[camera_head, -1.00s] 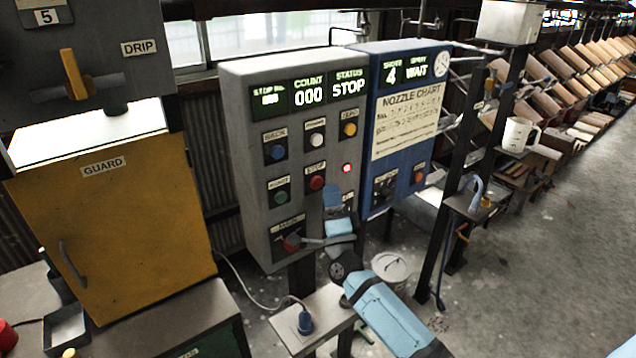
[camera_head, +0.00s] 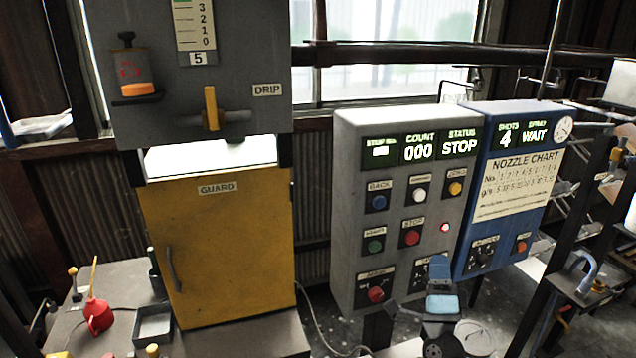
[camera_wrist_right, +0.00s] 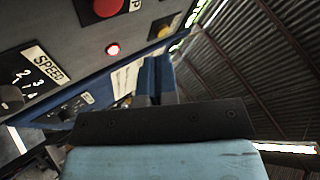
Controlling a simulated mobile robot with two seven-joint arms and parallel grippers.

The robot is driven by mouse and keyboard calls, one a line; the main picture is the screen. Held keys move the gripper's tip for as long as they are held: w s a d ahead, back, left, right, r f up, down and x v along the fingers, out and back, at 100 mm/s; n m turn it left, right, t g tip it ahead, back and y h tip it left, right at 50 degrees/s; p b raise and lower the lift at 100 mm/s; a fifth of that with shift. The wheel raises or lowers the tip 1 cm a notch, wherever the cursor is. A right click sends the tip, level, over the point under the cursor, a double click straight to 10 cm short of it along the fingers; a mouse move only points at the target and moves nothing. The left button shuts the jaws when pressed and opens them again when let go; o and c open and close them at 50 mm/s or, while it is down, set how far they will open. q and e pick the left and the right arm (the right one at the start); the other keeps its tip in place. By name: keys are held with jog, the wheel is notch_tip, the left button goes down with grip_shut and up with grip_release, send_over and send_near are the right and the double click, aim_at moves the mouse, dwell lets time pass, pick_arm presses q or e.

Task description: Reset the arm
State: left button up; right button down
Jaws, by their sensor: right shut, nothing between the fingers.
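My right gripper (camera_head: 438,268) shows in the head view in front of the lower right corner of the grey control panel (camera_head: 345,200). Its fingers point up, are together and hold nothing. It partly covers a dial there; I cannot tell whether it touches the panel. In the right wrist view the shut blue fingers (camera_wrist_right: 155,80) stand beside the panel face, with the SPEED dial (camera_wrist_right: 12,98) to the left and a lit red lamp (camera_wrist_right: 113,50) above left. My left gripper is in neither view.
The blue nozzle chart panel (camera_head: 500,210) adjoins the grey panel on the right. A yellow guard door (camera_head: 225,250) stands at left. A red oil can (camera_head: 98,315) and a grey tray (camera_head: 153,325) lie on the bench. A dark post stands at right.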

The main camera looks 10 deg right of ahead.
jog(key=s+a+f+n+g+y, duration=0.3)
jog(key=s+a+f+n+y, duration=0.1)
jog(key=a+f+n+y, duration=0.3)
jog(key=s+a+f+n+g+y, duration=0.3)
jog(key=s+a+f+n+y, duration=0.15)
jog(key=f+n, duration=0.35)
jog(key=s+a+f+n+g, duration=0.3)
jog(key=s+f+g, duration=0.1)
jog(key=s+f, duration=0.3)
jog(key=s+a+f+n+g, duration=0.3)
jog(key=s+f+n, duration=0.1)
jog(key=s+f, duration=0.4)
jog(key=shift+s+g, duration=0.25)
jog(key=shift+g, duration=0.15)
